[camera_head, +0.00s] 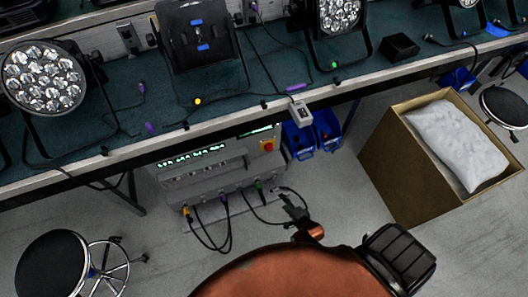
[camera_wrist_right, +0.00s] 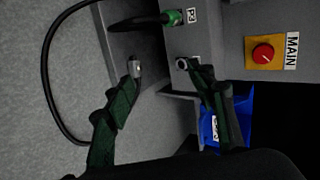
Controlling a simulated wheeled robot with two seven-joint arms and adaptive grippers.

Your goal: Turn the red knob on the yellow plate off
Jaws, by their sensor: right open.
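The red knob (camera_wrist_right: 263,53) sits on a square yellow plate (camera_wrist_right: 250,65) marked MAIN, at the upper right of the right wrist view. In the head view the red knob (camera_head: 267,147) is on the right part of the grey panel box under the bench. My right gripper (camera_wrist_right: 160,67) is open and empty. Its two dark green fingers are apart, left of and below the knob in the wrist view, not touching it. In the head view my right gripper (camera_head: 290,205) is in front of the box's lower right, below the knob. My left gripper is not in view.
The grey panel box (camera_head: 225,176) has cables plugged in below, including a green connector (camera_wrist_right: 172,17) near my right fingers. Blue bins (camera_head: 300,138) hang just right of it. The bench edge (camera_head: 120,162) overhangs above. A cardboard box (camera_head: 395,180) and stools stand around.

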